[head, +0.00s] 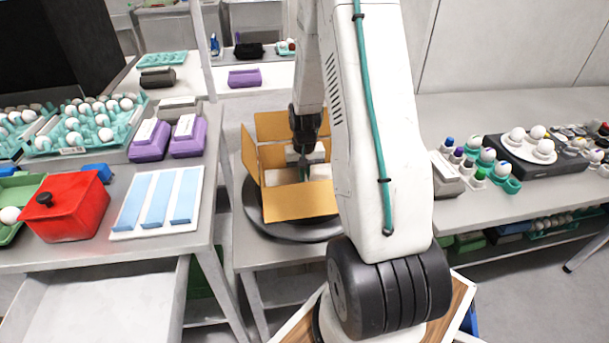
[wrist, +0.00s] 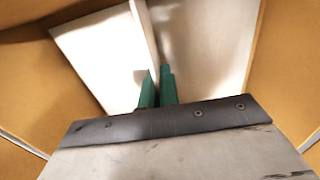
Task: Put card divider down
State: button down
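An open cardboard box (head: 297,202) stands with its flaps spread on a black round turntable (head: 262,224). My gripper (head: 303,174) reaches down into the box, and white surfaces show on both sides of it. In the wrist view its green fingers (wrist: 157,84) are close together. A thin white upright edge, which looks like the card divider (wrist: 147,32), runs down between the fingertips. The divider stands between a white panel at left and a greyer panel at right. Its lower edge and any contact with the box floor are hidden.
A red lidded box (head: 75,212), a white tray with blue strips (head: 158,203) and teal egg trays (head: 85,135) crowd the left table. The right bench holds egg cups (head: 505,172) and a black device with eggs (head: 560,170). Box flaps surround my gripper closely.

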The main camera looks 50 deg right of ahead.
jog(key=shift+f, duration=0.15)
jog(key=c, duration=1.6)
grip_release()
jog(key=shift+c, duration=0.2)
notch_tip(320, 180, up, 12)
jog(key=s+a+r+n, duration=0.2)
jog(key=a+r, duration=0.8)
jog(key=s+a+r+n, duration=0.2)
jog(key=s+a+r, duration=0.2)
jog(key=s+a, duration=0.4)
jog(key=s+a+r+n+t, duration=0.1)
jog(key=s+a+r+n, duration=0.2)
jog(key=s+a, duration=0.6)
jog(key=shift+s+a+r, duration=0.2)
jog(key=shift+s+r, duration=0.85)
jog(key=shift+r, duration=0.1)
